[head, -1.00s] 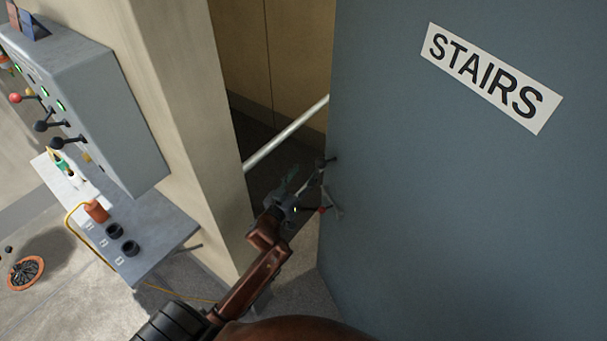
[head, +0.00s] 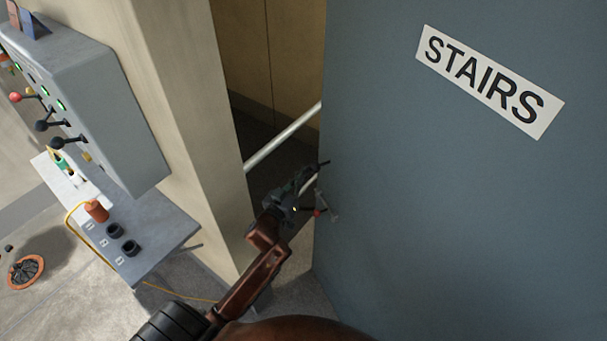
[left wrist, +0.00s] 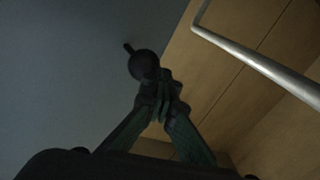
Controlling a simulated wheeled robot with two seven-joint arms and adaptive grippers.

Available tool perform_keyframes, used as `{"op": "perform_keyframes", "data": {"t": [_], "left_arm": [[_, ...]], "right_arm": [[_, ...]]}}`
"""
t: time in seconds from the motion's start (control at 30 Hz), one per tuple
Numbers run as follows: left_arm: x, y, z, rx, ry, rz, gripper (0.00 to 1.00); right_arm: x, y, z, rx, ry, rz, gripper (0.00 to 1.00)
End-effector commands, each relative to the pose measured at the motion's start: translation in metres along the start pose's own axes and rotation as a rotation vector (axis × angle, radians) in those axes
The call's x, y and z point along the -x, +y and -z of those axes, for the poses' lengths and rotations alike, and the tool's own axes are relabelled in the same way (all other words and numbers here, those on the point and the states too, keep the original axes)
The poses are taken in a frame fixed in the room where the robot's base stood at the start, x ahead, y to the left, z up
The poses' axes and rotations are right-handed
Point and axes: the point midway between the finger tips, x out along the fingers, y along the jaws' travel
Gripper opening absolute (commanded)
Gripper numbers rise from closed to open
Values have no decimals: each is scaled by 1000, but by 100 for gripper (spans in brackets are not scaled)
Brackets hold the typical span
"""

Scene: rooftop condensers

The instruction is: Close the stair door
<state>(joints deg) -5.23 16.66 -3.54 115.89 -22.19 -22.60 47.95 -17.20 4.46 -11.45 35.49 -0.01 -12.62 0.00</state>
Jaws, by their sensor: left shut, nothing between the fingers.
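The stair door (head: 440,200) is a large blue-grey panel with a white STAIRS sign (head: 490,81). It stands open, with a gap between its left edge and the beige door frame (head: 190,130). My left gripper (head: 304,180) is at that edge, beside the door's handle (head: 325,205). Its fingers are shut and empty; whether they touch the door is unclear. In the left wrist view, the gripper (left wrist: 160,85) shows closed fingertips close to a dark round knob (left wrist: 144,64) on the door (left wrist: 80,60). My right gripper is not in view.
A light handrail (head: 284,136) runs inside the dim stairwell behind the gap. Left of the frame are a grey control box (head: 95,100) with levers and a shelf (head: 150,240) holding small items. An orange-rimmed round thing (head: 26,271) lies on the floor.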

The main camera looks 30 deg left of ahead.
Motion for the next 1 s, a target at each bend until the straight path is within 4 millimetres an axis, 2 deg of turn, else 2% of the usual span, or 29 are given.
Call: {"op": "perform_keyframes", "data": {"t": [0.37,1.0], "left_arm": [[-1,6,0,3,2,-11,0],[0,4,0,4,2,-8,43]], "right_arm": [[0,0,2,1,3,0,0],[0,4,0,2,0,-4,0]]}}
